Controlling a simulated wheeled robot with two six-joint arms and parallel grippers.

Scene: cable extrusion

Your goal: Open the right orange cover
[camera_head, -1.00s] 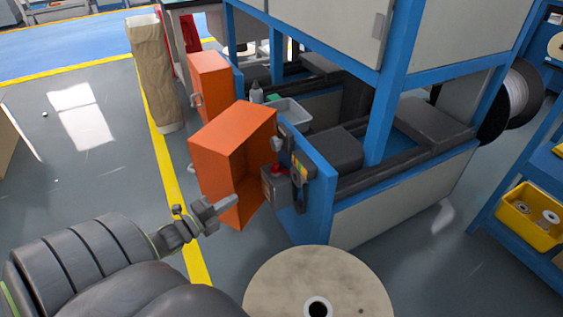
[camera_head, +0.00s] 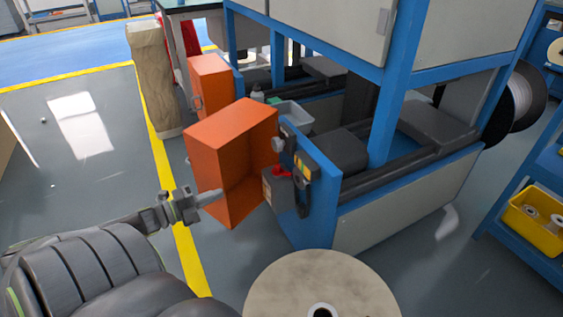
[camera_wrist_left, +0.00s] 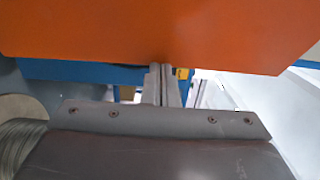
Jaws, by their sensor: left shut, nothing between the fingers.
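The right orange cover (camera_head: 207,165) is a box-shaped hood at the front end of the nearer blue machine unit. It stands swung outward, with its hollow inner side showing toward the right. It also fills the top of the left wrist view (camera_wrist_left: 160,30). My left gripper (camera_head: 216,194) is shut and empty. My right gripper is not in view.
A second orange cover (camera_head: 207,79) with a handle sits on the unit behind. A control box with a red switch (camera_head: 283,173) is beside the right cover. A large spool (camera_head: 290,290) stands in front. Floor to the left of the cover is free.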

